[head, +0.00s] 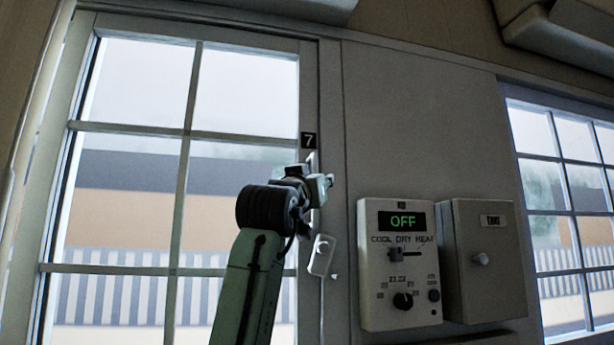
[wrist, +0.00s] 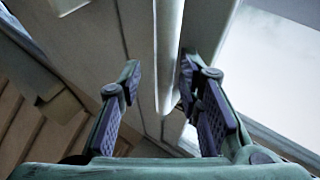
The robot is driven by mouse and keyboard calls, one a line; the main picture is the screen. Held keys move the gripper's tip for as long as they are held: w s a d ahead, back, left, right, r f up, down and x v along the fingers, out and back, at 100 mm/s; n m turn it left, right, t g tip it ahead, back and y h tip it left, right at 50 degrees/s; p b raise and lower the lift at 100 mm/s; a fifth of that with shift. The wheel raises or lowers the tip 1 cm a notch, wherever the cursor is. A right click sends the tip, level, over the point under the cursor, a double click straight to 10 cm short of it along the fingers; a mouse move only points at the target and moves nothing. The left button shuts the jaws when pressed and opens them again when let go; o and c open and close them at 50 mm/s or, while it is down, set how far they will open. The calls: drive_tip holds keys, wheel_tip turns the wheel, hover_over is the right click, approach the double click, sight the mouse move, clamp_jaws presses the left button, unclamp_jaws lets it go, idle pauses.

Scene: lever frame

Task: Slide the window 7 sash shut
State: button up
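The window 7 sash (head: 185,150), a pale frame with several panes, fills the left of the head view. A black "7" label (head: 308,140) is on its right stile. A pale upright handle bar runs along that stile and shows in the wrist view (wrist: 168,50). My gripper (head: 320,186) is at the stile, just below the label, and covers part of the bar. In the wrist view my gripper (wrist: 160,72) is open, its two dark pads apart on either side of the bar. Contact between pads and bar cannot be told.
A small white latch-like piece (head: 322,256) is on the frame below my gripper. Right of it, on the wall, are a control panel reading OFF (head: 400,265) and a grey box with a knob (head: 487,260). Another window (head: 565,190) is at far right.

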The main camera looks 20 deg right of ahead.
drive_tip(key=s+a, duration=0.8)
drive_tip(key=s, duration=0.4)
drive_tip(key=shift+f, duration=0.45)
